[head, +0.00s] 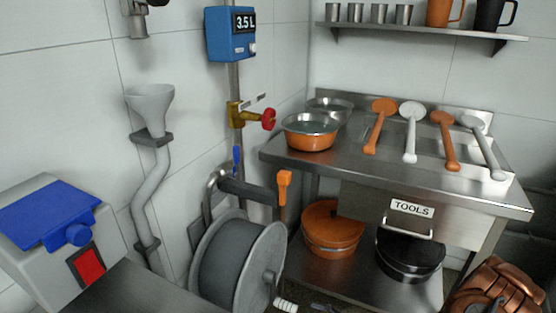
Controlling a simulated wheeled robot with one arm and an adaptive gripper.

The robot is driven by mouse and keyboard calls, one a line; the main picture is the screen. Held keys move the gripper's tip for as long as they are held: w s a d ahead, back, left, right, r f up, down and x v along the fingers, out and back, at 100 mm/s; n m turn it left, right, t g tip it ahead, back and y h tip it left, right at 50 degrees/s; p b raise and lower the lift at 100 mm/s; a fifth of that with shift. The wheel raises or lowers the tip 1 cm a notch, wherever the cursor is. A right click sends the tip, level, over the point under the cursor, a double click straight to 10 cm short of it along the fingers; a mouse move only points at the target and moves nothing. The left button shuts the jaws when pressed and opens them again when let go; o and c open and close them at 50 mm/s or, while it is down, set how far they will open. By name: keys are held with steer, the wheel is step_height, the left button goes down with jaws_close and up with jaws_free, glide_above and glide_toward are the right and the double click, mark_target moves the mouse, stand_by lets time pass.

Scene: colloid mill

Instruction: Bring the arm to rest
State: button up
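My gripper cannot be made out in the head view. A copper-coloured ribbed metal body (500,290) is cut off by the bottom right corner, and I cannot tell what it is. No gripper fingers show.
A steel bench (345,172) with a TOOLS drawer (412,209) holds bowls and long-handled tools; pots stand beneath. A hose reel (240,265), funnel pipe (150,105), red-handled valve (268,119) and blue meter (231,33) are left of it. A blue-lidded grey box (40,262) is front left.

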steer(key=s+a+r+n+g, duration=0.3)
steer(key=r+n+g, duration=0.15)
steer(key=n, duration=0.35)
steer(key=s+a+r+n+g, duration=0.2)
steer(key=a+r+n+g, duration=0.1)
steer(key=r+n, duration=0.35)
steer(key=s+d+r+n+g+h, duration=0.1)
steer(key=s+r+n+g+h, duration=0.3)
steer(key=s+n, duration=0.65)
steer(key=s+d+r+n+g+h, duration=0.15)
steer(key=s+r+n+h, duration=0.4)
steer(key=n, duration=0.95)
steer(key=s+d+r+n+t+h, duration=0.3)
steer(key=s+d+n+h, duration=0.3)
steer(key=d+n, duration=0.4)
step_height(320, 180, up, 23)
steer(key=t+h+p, duration=0.1)
steer(key=p, duration=2)
steer(key=shift+s+a+n, duration=0.25)
steer(key=shift+s+n, duration=0.1)
steer(key=shift+n, duration=0.05)
steer(key=shift+c, duration=0.3)
